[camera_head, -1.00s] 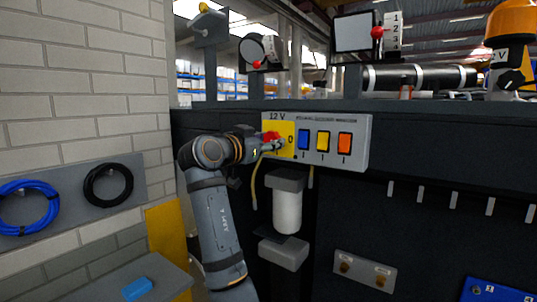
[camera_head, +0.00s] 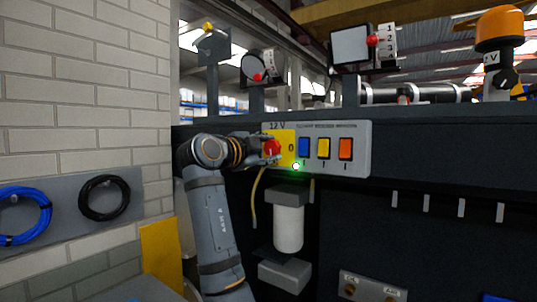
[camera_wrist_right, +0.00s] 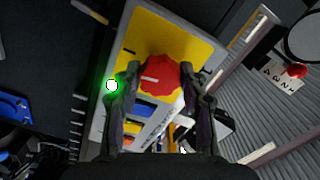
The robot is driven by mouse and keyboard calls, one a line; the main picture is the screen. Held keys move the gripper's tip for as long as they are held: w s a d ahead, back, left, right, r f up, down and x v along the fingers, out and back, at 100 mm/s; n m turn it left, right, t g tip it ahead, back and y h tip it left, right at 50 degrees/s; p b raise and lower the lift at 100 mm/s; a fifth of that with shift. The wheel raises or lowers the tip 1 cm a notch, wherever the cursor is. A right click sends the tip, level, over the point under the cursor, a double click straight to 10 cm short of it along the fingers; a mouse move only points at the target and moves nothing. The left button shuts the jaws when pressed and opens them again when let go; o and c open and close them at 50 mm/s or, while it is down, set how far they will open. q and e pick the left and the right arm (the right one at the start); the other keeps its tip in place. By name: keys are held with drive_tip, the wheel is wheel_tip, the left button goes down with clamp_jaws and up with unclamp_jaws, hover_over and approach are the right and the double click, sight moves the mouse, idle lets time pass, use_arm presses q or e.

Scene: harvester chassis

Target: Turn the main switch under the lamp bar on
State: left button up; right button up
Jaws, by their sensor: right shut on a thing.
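The main switch is a red knob (camera_head: 271,147) on the yellow part of the grey 12 V panel (camera_head: 364,150). In the right wrist view, the red knob (camera_wrist_right: 160,74) has a white mark pointing left. My right gripper (camera_head: 268,150) is at the knob in the head view. In the wrist view, the fingers of my right gripper (camera_wrist_right: 160,84) stand on either side of the knob, shut on it. A green light (camera_head: 296,166) glows at the panel's lower edge and also shows in the wrist view (camera_wrist_right: 111,85). My left gripper is out of view.
Blue (camera_head: 304,147), yellow (camera_head: 323,148) and orange (camera_head: 345,148) rocker switches sit right of the knob. A white filter cylinder (camera_head: 288,228) and a yellow cable (camera_head: 256,200) are below. A brick wall (camera_head: 80,80) stands at the left. Lamps line the bar above.

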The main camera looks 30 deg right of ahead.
drive_tip(key=shift+m, duration=1)
drive_tip(key=o, duration=1.2)
drive_tip(key=shift+c, duration=0.2)
drive_tip(key=v, duration=0.7)
drive_tip(key=shift+a, duration=0.15)
